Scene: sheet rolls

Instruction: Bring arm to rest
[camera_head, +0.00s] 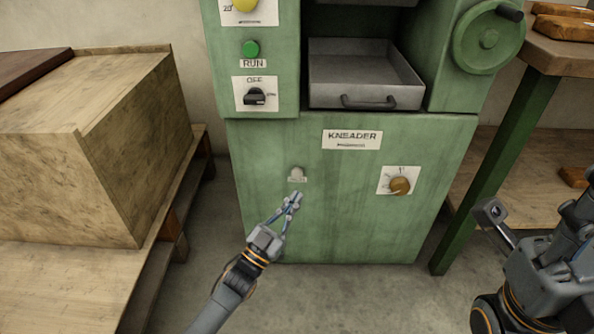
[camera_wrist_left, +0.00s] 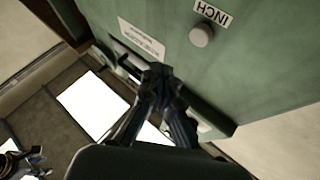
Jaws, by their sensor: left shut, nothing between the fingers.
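My left gripper (camera_head: 296,197) is in front of the green kneader's lower panel, just below a small pale round button (camera_head: 297,172). Its fingers are shut with nothing between them. In the left wrist view the closed fingertips (camera_wrist_left: 160,78) point toward the green panel, apart from the round button (camera_wrist_left: 201,35) labelled INCH. My right arm (camera_head: 545,265) is folded at the lower right of the head view, and its fingers cannot be made out there. Part of it seems to show small at the left wrist view's lower left corner.
The green kneader (camera_head: 350,225) has a brown knob (camera_head: 400,186), a black switch (camera_head: 254,97), a green RUN button (camera_head: 251,49), a metal drawer (camera_head: 365,72) and a handwheel (camera_head: 489,38). A wooden box (camera_head: 75,175) stands left. A green-legged table (camera_head: 508,170) stands right.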

